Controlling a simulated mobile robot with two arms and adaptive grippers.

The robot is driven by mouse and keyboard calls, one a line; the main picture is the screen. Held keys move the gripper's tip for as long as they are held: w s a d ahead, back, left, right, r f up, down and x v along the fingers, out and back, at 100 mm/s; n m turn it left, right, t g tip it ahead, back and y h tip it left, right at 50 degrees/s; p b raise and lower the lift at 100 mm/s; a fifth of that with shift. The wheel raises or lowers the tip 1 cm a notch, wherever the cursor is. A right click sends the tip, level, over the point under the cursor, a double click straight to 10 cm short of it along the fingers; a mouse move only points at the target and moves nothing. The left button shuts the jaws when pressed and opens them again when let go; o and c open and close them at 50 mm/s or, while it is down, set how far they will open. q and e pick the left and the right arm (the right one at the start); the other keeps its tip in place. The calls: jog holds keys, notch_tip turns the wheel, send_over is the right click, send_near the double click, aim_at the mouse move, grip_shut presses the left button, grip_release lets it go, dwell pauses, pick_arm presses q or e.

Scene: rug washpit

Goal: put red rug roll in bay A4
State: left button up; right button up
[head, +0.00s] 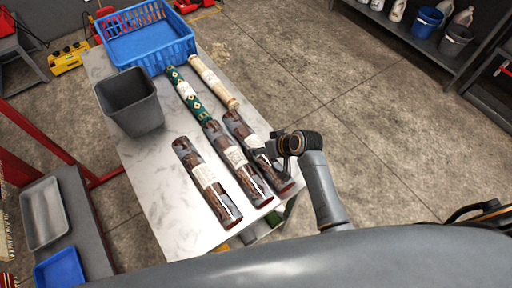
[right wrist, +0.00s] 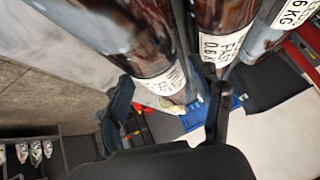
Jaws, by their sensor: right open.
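Three dark red-brown rug rolls with white labels lie side by side on the white marbled table (head: 165,215): a left roll (head: 190,158), a middle roll (head: 218,140) and a right roll (head: 238,127). My right gripper (head: 268,149) is at the right roll, over its label area. In the right wrist view its open fingers (right wrist: 168,112) stand either side of the end of a labelled roll (right wrist: 135,35); I cannot tell whether they touch it. Two more labelled rolls show beside it there. My left gripper is not in view. No bay marked A4 can be made out.
A green patterned roll (head: 183,88) and a cream roll (head: 213,82) lie farther back. A grey bin (head: 130,100) and a blue crate (head: 150,42) stand on the table. A shelf with buckets (head: 425,22) is at the upper right. The concrete floor right of the table is clear.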

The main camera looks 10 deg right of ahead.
jog(key=shift+x, duration=1.05)
jog(key=c, duration=1.3)
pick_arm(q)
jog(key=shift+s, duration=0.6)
pick_arm(e)
jog(key=shift+w+r, duration=0.1)
grip_shut()
jog(key=shift+r, duration=0.15)
